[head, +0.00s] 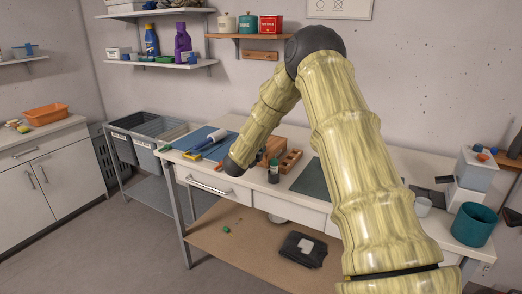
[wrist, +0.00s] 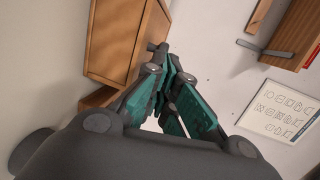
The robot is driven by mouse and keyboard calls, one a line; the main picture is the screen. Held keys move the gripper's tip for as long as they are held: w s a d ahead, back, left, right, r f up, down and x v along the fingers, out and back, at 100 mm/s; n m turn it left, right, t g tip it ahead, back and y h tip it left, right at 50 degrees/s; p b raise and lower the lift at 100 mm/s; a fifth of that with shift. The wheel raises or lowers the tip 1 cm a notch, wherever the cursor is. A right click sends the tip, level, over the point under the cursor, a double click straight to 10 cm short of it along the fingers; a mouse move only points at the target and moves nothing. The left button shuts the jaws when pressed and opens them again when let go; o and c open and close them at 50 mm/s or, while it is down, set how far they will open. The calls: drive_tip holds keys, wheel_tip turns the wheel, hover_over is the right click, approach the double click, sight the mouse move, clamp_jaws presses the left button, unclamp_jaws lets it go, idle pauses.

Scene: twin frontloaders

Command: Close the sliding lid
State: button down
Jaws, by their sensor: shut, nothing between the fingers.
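A wooden box (head: 273,146) stands on the workbench, partly hidden behind my gripper. In the wrist view a wooden box (wrist: 116,40) fills the upper left, close to the fingers, with a lower wooden piece (wrist: 98,97) beside it. I cannot make out which part is the sliding lid or how far it is open. My gripper (head: 261,156) is small and dark at the end of the arm, in front of the box. In the wrist view my gripper (wrist: 160,50) has teal fingers, shut and empty, with the tips near the box's edge; contact cannot be told.
A wooden holder with holes (head: 291,160) and a dark green bottle (head: 273,171) stand by the box. A dark mat (head: 311,178) lies to the right. Grey bins (head: 146,143) stand left of the bench. A wooden shelf (head: 235,36) hangs above.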

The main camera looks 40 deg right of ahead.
drive_tip(key=b+v, duration=0.2)
drive_tip(key=v, duration=1)
drive_tip(key=shift+f, duration=0.2)
drive_tip(key=s+a+f+n+y, duration=0.3)
drive_tip(key=s+a+f+n, duration=0.25)
drive_tip(key=f, duration=0.55)
drive_tip(key=s+a+f+n+y, duration=0.3)
drive_tip(key=s+a+f+n, duration=0.3)
drive_tip(key=f, duration=0.5)
drive_tip(key=s+a+f+n+y, duration=0.35)
drive_tip(key=a+f+n, duration=0.25)
drive_tip(key=a+f, duration=0.3)
drive_tip(key=s+a+f+n+g+y, duration=0.1)
drive_tip(key=s+a+f+n+g, duration=0.1)
drive_tip(key=s, duration=1)
drive_tip(key=s+a+f+n+g+y, duration=0.1)
drive_tip(key=s+a+f+n+g, duration=0.2)
drive_tip(key=s, duration=0.8)
drive_tip(key=s+a+f+n+g+y, duration=0.2)
drive_tip(key=s+a+f+n, duration=0.3)
drive_tip(key=s+f, duration=0.4)
drive_tip(key=s+n+g, duration=0.1)
drive_tip(key=s, duration=0.2)
drive_tip(key=shift+s+a+n, duration=0.3)
drive_tip(key=shift+n, duration=0.05)
drive_tip(key=shift+d+f, duration=0.1)
drive_tip(key=shift+f, duration=0.05)
